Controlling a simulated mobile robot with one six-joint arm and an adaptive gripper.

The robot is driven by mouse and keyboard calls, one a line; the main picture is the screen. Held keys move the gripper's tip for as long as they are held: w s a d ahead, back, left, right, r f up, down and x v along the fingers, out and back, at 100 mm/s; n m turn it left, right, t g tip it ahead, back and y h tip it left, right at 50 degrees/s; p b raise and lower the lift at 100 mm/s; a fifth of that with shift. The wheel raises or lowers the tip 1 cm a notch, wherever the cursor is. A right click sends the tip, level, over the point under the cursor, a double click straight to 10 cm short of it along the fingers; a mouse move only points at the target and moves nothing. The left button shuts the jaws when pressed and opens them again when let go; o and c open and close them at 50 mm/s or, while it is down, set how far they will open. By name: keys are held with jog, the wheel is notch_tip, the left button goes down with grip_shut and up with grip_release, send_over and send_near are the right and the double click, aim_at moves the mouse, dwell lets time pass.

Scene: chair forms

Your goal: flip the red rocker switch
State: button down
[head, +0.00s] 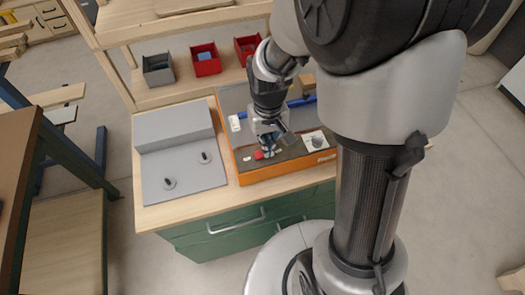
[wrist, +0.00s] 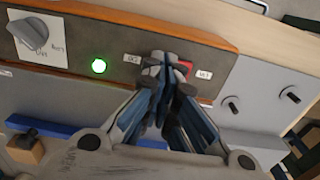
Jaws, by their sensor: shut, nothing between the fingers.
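The red rocker switch (head: 259,155) sits on the dark front panel of an orange-edged console (head: 238,166). In the wrist view the red rocker switch (wrist: 185,66) is partly hidden behind my fingertips, between two small white labels. My gripper (head: 268,149) points down at the panel, right by the switch. In the wrist view my gripper (wrist: 165,62) is shut and empty, with its fingertips over the left part of the switch. I cannot tell whether they touch it. Which way the rocker is tilted is hidden.
A green lamp (wrist: 99,66) is lit on the panel, and a grey knob (wrist: 28,33) sits beyond it. A grey box with two black levers (head: 183,180) stands left of the console. Red and grey bins (head: 158,76) stand on the shelf behind.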

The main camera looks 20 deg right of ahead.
jog(key=shift+f, duration=0.4)
jog(key=shift+r, duration=0.1)
notch_tip(320, 180, up, 7)
jog(key=p, duration=0.5)
jog(key=shift+p, duration=0.4)
dwell(0.4)
jog(key=s+r+t, duration=0.4)
jog(key=s+r, duration=1.1)
jog(key=r, duration=0.3)
jog(key=shift+t, duration=0.3)
